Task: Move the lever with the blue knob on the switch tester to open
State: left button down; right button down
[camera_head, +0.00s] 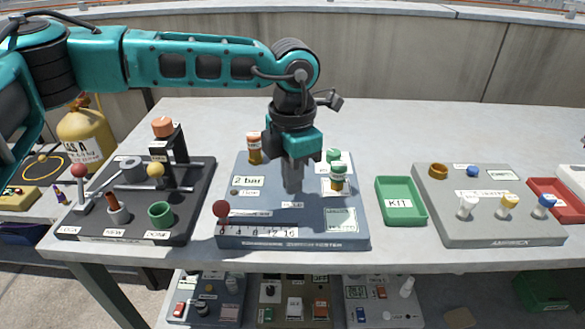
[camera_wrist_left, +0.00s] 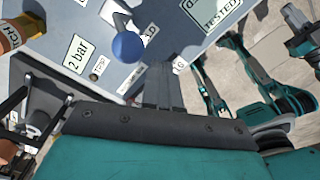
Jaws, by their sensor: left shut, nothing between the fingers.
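The switch tester (camera_head: 240,231) is a blue-grey panel in the middle of the table. The blue knob (camera_wrist_left: 128,46) shows in the left wrist view on a short lever, close to my fingers and apart from them in the picture. In the head view I cannot make out the blue knob, which seems hidden behind my gripper. My left gripper (camera_head: 293,188) points down over the middle of the panel. Its fingers are shut and empty; they also show in the left wrist view (camera_wrist_left: 165,92). A "2 bar" label (camera_head: 247,181) is left of the gripper.
A black panel (camera_head: 193,208) with levers is left. A green tray (camera_head: 401,186) and a grey panel (camera_head: 437,218) are right. Bare table lies behind.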

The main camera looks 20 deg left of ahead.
pick_arm(q)
jog(key=shift+w, duration=0.15)
dwell(0.3)
jog(key=shift+w+a, duration=0.25)
jog(key=shift+w, duration=0.55)
jog(key=shift+w+a, duration=0.25)
jog(key=shift+w, duration=0.55)
jog(key=shift+w+a, duration=0.25)
jog(key=shift+w, duration=0.55)
jog(key=shift+s+d, duration=0.1)
jog(key=shift+s, duration=0.05)
jog(key=shift+s+d+r, duration=0.1)
jog(key=shift+s, duration=0.4)
jog(key=shift+r+p, duration=2.3)
jog(key=shift+r, duration=1.15)
